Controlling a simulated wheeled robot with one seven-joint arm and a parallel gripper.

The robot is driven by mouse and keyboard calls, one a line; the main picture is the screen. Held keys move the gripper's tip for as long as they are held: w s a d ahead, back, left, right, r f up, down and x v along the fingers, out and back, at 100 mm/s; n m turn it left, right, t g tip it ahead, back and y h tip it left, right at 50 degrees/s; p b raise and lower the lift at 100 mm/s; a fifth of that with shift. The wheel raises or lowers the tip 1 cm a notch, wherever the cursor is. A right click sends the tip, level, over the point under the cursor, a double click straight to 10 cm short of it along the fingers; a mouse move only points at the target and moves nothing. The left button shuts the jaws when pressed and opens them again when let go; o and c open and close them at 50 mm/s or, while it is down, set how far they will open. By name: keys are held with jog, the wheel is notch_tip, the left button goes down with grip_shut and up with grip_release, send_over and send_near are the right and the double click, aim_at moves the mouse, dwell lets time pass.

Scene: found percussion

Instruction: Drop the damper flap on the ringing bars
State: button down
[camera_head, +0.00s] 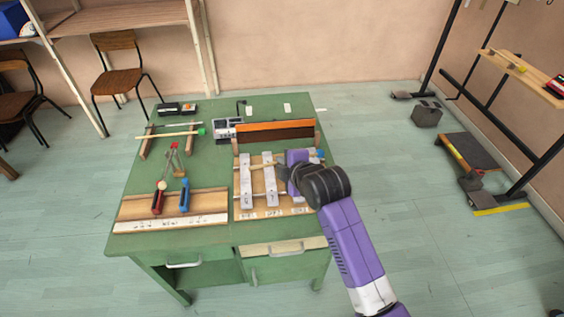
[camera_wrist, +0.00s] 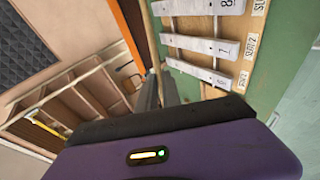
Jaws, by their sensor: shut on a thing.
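The damper flap (camera_head: 275,131) is a long orange-brown board with a dark lower face. It stands raised between wooden end posts behind the bars, and its edge seems to show in the wrist view (camera_wrist: 130,22). The pale metal bars (camera_head: 270,186) lie on a wooden board in front of it; they also show in the wrist view (camera_wrist: 196,45). My gripper (camera_head: 281,171) is over the right-hand bars, partly hiding one. In the wrist view its fingers (camera_wrist: 160,92) are shut on a thin wooden stick (camera_wrist: 150,38), perhaps a mallet. A blue tip (camera_head: 320,153) shows beyond my wrist.
The green desk (camera_head: 222,250) carries a stick with a green end (camera_head: 200,131) on a rack at the left. A grey boxed device (camera_head: 225,128) stands by the flap's left end.

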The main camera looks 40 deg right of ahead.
notch_tip(320, 180, down, 5)
jog(key=d+m+y+b, duration=0.1)
jog(key=d+b, duration=0.1)
notch_tip(320, 180, up, 7)
jog(key=p, duration=0.6)
jog(key=shift+a+f, duration=0.2)
